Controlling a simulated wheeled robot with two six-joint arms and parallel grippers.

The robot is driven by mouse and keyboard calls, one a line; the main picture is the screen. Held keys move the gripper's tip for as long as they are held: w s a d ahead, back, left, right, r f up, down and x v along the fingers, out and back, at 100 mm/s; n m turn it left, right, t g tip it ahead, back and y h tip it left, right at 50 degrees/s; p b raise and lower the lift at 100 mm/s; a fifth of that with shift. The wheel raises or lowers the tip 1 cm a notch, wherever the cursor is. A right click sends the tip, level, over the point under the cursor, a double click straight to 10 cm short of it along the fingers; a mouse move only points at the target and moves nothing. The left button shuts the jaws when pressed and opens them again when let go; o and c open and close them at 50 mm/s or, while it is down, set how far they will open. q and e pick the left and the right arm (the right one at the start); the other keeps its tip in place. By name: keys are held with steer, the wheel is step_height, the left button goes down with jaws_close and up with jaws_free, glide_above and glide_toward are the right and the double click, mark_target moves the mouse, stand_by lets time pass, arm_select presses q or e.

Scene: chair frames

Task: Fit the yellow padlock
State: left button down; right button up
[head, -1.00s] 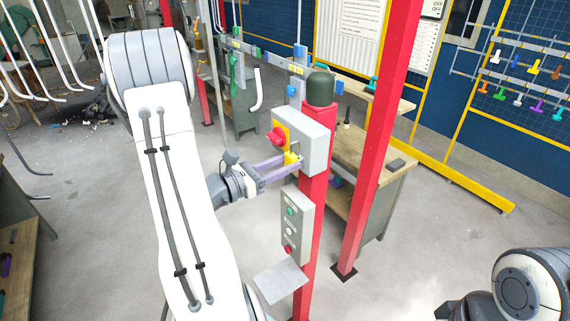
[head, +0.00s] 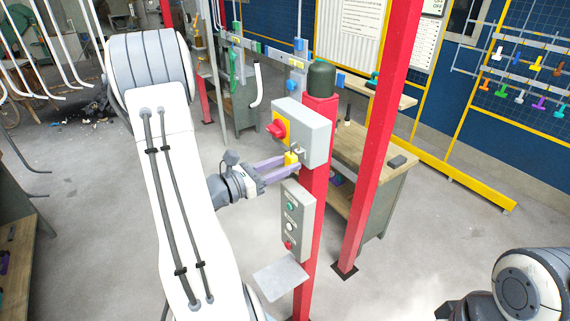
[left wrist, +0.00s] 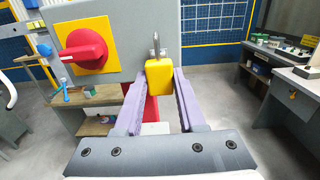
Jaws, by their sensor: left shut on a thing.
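The yellow padlock (head: 290,159) is held upright between the purple fingers of my left gripper (head: 283,165). In the left wrist view the padlock (left wrist: 159,77) sits at the fingertips of that gripper (left wrist: 160,88), its grey shackle (left wrist: 156,44) pointing up. The shackle is in front of the lower right part of a grey switch box (head: 316,135), just right of a red rotary switch (head: 277,128) on a yellow plate. A small metal part shows by the shackle; I cannot tell whether the shackle passes through anything. My right gripper's fingers are not visible.
The box is on a red post (head: 316,200). A push-button box (head: 297,218) and a grey shelf plate (head: 281,277) are below it. A second red post (head: 365,200) and a workbench (head: 375,165) stand behind.

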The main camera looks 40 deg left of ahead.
arm_select(q)
steer(key=shift+f+b, duration=0.7)
steer(key=shift+f, duration=0.2)
steer(key=shift+c, duration=2.1)
jaws_free()
steer(key=shift+c, duration=0.4)
steer(key=v, duration=0.9)
